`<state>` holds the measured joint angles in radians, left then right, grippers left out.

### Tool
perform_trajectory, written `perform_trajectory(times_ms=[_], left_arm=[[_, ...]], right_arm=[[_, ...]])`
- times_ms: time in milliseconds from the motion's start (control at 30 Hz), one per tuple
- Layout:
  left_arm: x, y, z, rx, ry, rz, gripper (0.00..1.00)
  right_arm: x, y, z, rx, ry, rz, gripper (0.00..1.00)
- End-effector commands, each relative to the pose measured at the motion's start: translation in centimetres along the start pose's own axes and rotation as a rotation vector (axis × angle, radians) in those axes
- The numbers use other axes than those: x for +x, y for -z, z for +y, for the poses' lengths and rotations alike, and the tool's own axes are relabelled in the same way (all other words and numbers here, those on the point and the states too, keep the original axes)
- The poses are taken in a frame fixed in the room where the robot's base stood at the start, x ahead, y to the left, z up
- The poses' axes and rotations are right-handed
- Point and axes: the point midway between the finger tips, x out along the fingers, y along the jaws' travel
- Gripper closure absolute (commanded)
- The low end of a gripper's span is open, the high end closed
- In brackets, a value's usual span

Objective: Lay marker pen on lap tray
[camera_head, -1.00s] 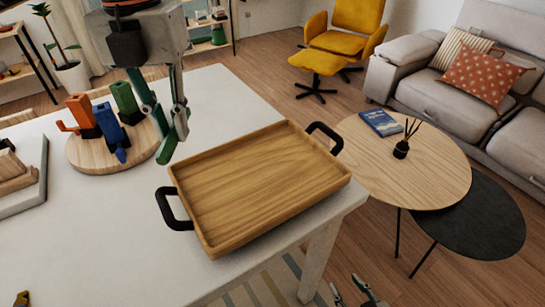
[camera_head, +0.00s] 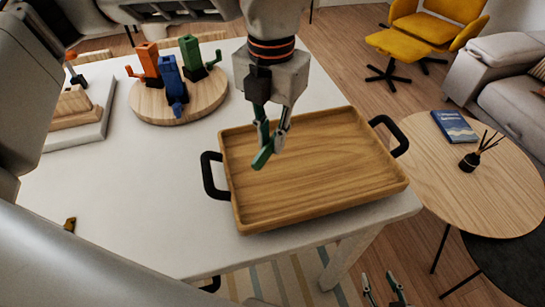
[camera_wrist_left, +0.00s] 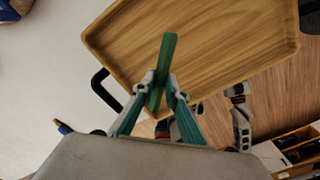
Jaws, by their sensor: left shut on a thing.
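The green marker pen (camera_head: 263,157) is held in my left gripper (camera_head: 269,140), which is shut on it. Pen and gripper are over the left part of the wooden lap tray (camera_head: 330,212), inside its rim in the head view. The left wrist view shows the pen (camera_wrist_left: 166,62) upright in the picture between the fingertips, with the tray behind it; its height above the tray is hard to tell. The tray is empty, with black handles at both ends. My right gripper (camera_head: 384,283) is at the bottom edge, open and empty, beyond the table's front edge.
The tray lies on a white table (camera_head: 120,225) near its right corner. A round wooden board (camera_head: 150,105) with orange, blue and green holders stands behind left. A small yellowish item (camera_head: 70,223) lies front left. A round side table (camera_head: 440,185) stands to the right.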

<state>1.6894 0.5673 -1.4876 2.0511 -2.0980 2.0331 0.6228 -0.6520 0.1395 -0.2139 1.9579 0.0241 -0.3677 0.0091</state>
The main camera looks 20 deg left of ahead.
Motion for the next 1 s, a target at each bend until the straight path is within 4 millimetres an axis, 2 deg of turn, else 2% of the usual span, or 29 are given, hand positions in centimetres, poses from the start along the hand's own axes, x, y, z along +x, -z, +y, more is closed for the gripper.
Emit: perform_trajectory(times_ms=[100, 367, 600, 1000], left_arm=[[1.8, 0.1, 0.0, 0.0, 0.0, 0.002, 1.0], [3.5, 0.1, 0.0, 0.0, 0.0, 0.002, 1.0], [6.7, 0.1, 0.0, 0.0, 0.0, 0.001, 1.0], [7.2, 0.0, 0.0, 0.0, 0.0, -0.001, 1.0]], right_arm=[[-0.1, 0.3, 0.1, 0.0, -0.001, 0.003, 0.6], [-0.1, 0.8, 0.2, -0.001, -0.003, 0.01, 0.6], [-0.2, 1.1, 0.3, -0.001, -0.004, 0.012, 0.6], [0.0, 0.6, 0.2, 0.0, -0.004, 0.01, 0.6]])
